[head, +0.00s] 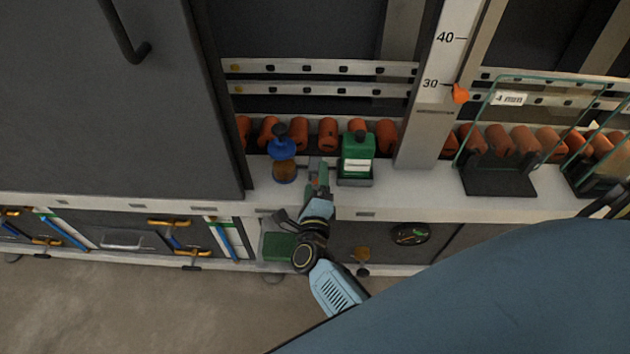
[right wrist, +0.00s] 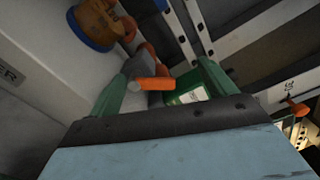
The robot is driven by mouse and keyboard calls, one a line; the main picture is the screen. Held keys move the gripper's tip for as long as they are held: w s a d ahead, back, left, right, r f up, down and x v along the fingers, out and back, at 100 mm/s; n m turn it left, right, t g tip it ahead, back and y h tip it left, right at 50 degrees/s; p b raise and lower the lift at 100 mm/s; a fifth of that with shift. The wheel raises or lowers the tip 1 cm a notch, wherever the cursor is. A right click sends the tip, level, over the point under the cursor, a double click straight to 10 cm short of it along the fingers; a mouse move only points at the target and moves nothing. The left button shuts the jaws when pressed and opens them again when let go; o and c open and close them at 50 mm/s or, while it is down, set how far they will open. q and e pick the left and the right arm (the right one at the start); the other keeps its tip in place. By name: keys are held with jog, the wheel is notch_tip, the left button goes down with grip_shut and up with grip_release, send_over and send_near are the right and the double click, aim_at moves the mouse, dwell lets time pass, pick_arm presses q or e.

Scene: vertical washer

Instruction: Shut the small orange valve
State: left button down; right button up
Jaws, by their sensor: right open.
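The small orange valve has an orange handle (right wrist: 155,84) on a grey body (right wrist: 146,68), seen close up in the right wrist view. My right gripper (right wrist: 160,88) is open, with one green finger on each side of the handle. I cannot tell whether either finger touches it. In the head view my right gripper (head: 318,180) is at the front of the white ledge, between a blue-topped bottle and a green container. It largely hides the valve there. My left gripper is not in view.
The blue-topped bottle (head: 284,150) and the green container (head: 357,155) stand close on either side. Orange rollers (head: 328,134) line the back of the ledge (head: 420,196). An upright scale (head: 434,72) with an orange pointer (head: 460,93) stands to the right.

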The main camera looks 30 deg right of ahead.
jog(key=shift+o, duration=1.1)
jog(key=s+a+f, duration=0.2)
jog(key=s+a, duration=0.1)
jog(key=s, duration=0.1)
jog(key=shift+s+a+f+y+p, duration=0.15)
jog(key=shift+s+a+y+p, duration=0.1)
jog(key=shift+s+y+p, duration=0.05)
jog(key=s, duration=0.1)
jog(key=s+a+r, duration=0.1)
jog(key=s+r, duration=0.1)
jog(key=shift+a, duration=0.3)
jog(key=shift+c, duration=1.1)
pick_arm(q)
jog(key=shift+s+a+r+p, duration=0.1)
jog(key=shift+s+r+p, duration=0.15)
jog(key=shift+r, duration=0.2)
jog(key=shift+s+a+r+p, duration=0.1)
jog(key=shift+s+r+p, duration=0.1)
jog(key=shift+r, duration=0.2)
pick_arm(e)
jog(key=v, duration=0.6)
jog(key=shift+f, duration=0.3)
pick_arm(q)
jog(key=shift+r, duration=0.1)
pick_arm(e)
jog(key=shift+r, duration=0.1)
